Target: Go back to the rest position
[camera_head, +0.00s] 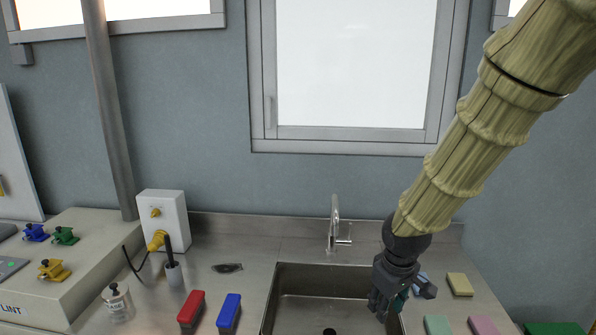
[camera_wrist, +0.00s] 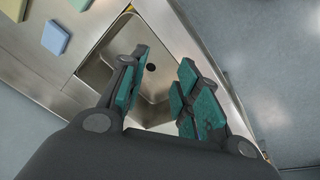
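My gripper (camera_head: 392,298) hangs over the right edge of the sink (camera_head: 320,284) in the head view, at the end of my arm. In the wrist view my gripper (camera_wrist: 157,96) has its two teal-padded fingers spread apart. Nothing is between them. The sink (camera_wrist: 164,90) with its dark drain lies below and beyond the fingers.
A tap (camera_head: 334,225) stands behind the sink. Red (camera_head: 191,309) and blue (camera_head: 229,312) blocks lie left of it. Yellow (camera_head: 460,284), green (camera_head: 437,326) and pink (camera_head: 483,325) sponges lie right.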

